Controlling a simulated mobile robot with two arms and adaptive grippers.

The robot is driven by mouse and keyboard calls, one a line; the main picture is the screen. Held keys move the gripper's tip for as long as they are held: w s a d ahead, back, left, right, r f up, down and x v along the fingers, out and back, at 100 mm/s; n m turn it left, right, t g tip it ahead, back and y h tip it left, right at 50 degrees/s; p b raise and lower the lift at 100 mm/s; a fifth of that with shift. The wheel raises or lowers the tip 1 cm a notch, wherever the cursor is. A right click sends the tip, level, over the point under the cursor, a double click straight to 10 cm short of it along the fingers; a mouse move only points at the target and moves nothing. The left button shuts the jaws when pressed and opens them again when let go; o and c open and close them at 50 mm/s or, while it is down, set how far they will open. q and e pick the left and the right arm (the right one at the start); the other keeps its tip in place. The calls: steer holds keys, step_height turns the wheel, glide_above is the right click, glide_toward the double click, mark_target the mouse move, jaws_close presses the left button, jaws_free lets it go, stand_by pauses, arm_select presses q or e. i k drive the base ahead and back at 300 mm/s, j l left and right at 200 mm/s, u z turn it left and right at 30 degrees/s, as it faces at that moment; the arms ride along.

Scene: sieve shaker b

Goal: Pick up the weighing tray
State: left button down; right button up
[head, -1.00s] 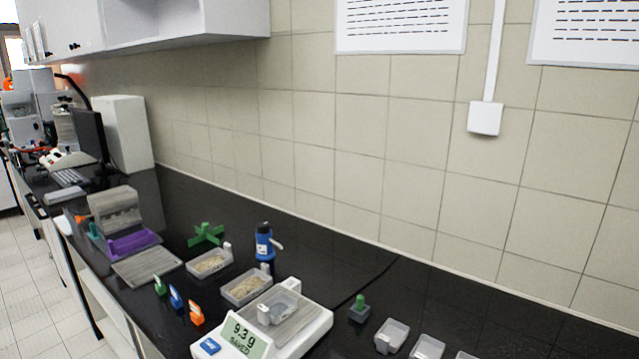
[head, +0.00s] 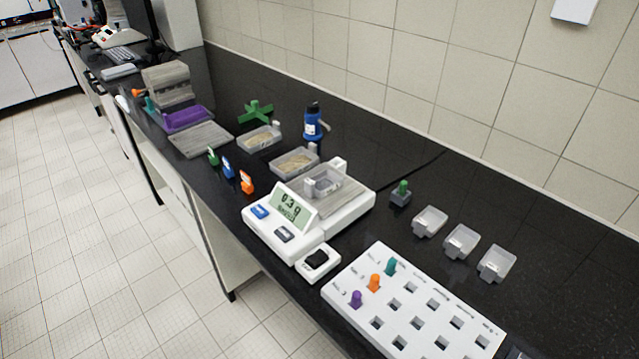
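A small clear tray (head: 323,184) with a pale tab sits on the pan of the white scale (head: 358,206); I take it to be the weighing tray. The scale's display (head: 292,207) shows digits. Two similar clear trays with tan grainy material, one nearer (head: 295,162) and one farther (head: 262,138), stand on the bench left of the scale. Neither of my grippers is in view.
A white board with square holes and coloured pegs (head: 410,310) lies at the front right. A blue bottle (head: 313,124), green cross (head: 255,112), small coloured clips (head: 228,167) and purple tray (head: 186,118) stand along the black bench. The tiled wall (head: 480,70) bounds the back.

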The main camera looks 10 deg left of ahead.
mark_target(320, 186)
steer(key=j+z, duration=0.3)
steer(key=j, duration=0.2)
steer(key=j+z, duration=0.3)
steer(key=j, duration=0.2)
steer(key=k+j+z, duration=0.15)
steer(key=j+z, duration=0.15)
steer(key=j, duration=0.2)
steer(key=k+j+z, duration=0.15)
steer(key=j+z, duration=0.15)
steer(key=j, duration=0.15)
